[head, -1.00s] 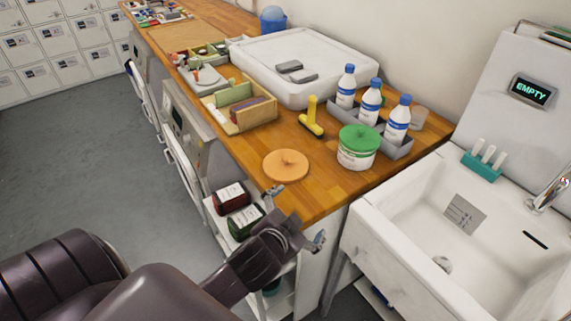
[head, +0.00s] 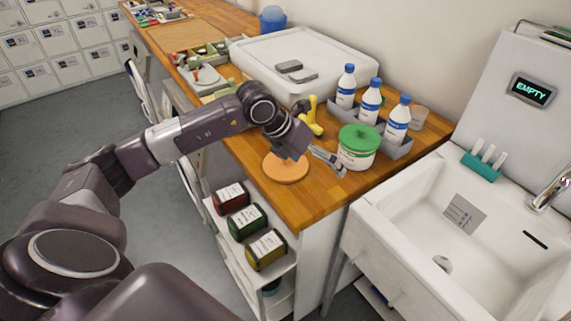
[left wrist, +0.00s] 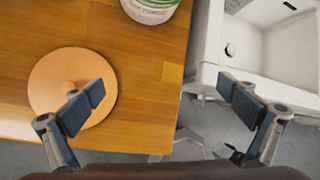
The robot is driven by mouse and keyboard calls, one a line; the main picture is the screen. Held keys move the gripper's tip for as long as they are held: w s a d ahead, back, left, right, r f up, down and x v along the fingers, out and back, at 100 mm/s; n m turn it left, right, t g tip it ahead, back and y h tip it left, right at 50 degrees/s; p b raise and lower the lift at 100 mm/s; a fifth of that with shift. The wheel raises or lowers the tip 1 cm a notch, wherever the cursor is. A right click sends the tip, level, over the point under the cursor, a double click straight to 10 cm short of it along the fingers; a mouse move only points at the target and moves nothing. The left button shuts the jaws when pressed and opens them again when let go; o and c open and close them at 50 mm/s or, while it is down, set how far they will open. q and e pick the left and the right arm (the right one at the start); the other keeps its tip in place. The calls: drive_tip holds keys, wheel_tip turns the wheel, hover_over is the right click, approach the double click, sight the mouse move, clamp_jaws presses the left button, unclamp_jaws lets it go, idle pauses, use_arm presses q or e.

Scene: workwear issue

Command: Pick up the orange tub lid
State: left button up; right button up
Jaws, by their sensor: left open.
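The orange tub lid (head: 287,172) lies flat on the wooden counter, close to its front edge. It is a round disc with a small knob in the middle, and my gripper partly covers it in the head view. In the left wrist view the lid (left wrist: 50,97) is at the left, with its knob partly behind one finger. My left gripper (head: 308,162) is open and empty above the counter, to the right of the lid's middle. In the left wrist view its spread fingers (left wrist: 165,98) straddle the counter's edge. My right gripper does not show.
A white tub with a green lid (head: 358,138) stands right of my gripper. Blue-capped bottles (head: 397,122) in a grey tray (head: 398,152) and a yellow-handled tool (head: 314,127) are behind. A sink (head: 450,215) is at the right. Dark jars (head: 245,220) sit on a shelf below.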

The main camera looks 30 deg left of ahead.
sight(285, 162)
use_arm(q)
drive_tip(key=a+y, duration=0.1)
drive_tip(key=a, duration=0.2)
drive_tip(key=a+y, duration=0.1)
drive_tip(key=a, duration=0.3)
drive_tip(key=a+n+y, duration=0.1)
drive_tip(key=a+y, duration=0.1)
drive_tip(key=a, duration=0.2)
drive_tip(key=shift+s+a+r+g, duration=0.2)
drive_tip(key=shift+a+r+g, duration=0.05)
drive_tip(key=shift+r+g, duration=0.1)
drive_tip(key=shift+w+a+f, duration=0.1)
drive_tip(key=shift+a+f, duration=0.05)
drive_tip(key=shift+f, duration=0.1)
drive_tip(key=p+x, duration=0.3)
drive_tip(key=x, duration=0.3)
drive_tip(key=shift+w+f, duration=0.3)
drive_tip(key=shift+f, duration=0.15)
drive_tip(key=shift+c, duration=0.4)
